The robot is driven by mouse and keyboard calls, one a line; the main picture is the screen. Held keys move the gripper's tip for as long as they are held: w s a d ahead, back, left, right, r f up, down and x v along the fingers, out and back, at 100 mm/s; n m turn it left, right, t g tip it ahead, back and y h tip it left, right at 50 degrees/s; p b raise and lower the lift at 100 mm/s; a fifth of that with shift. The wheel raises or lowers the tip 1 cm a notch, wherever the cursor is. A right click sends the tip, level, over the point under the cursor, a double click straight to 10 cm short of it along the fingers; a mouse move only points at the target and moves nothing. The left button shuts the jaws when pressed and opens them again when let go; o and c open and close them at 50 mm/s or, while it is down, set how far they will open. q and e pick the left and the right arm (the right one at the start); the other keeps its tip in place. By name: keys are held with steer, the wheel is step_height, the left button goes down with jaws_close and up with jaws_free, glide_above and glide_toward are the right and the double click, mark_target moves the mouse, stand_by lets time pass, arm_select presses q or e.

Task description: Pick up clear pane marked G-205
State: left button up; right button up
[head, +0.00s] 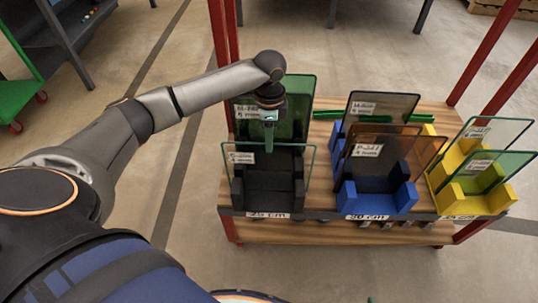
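A clear pane with a greenish edge (289,160) stands upright in the black holder at the left front of the rack, with a small white label at its upper left. Its label is too blurred to read surely as G-205. Another clear pane (506,131) stands at the back of the yellow holder on the right. My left gripper (269,143) points down at the top edge of the left front pane, in front of a green pane. I cannot tell whether its fingers are apart or touch the glass. My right gripper is out of view.
The green pane (300,100) stands behind in the black holder (268,190). Grey (395,106) and brown (405,152) panes stand by the blue holder (375,199). A greenish pane (510,162) is at the right front. Red posts (490,50) frame the wooden shelf.

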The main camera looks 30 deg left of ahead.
arm_select(q)
step_height(320, 180, down, 6)
steer(key=b, duration=0.1)
steer(key=shift+a, duration=0.15)
steer(key=shift+s, duration=0.1)
jaws_close()
steer(key=shift+r, duration=0.1)
stand_by(1.3)
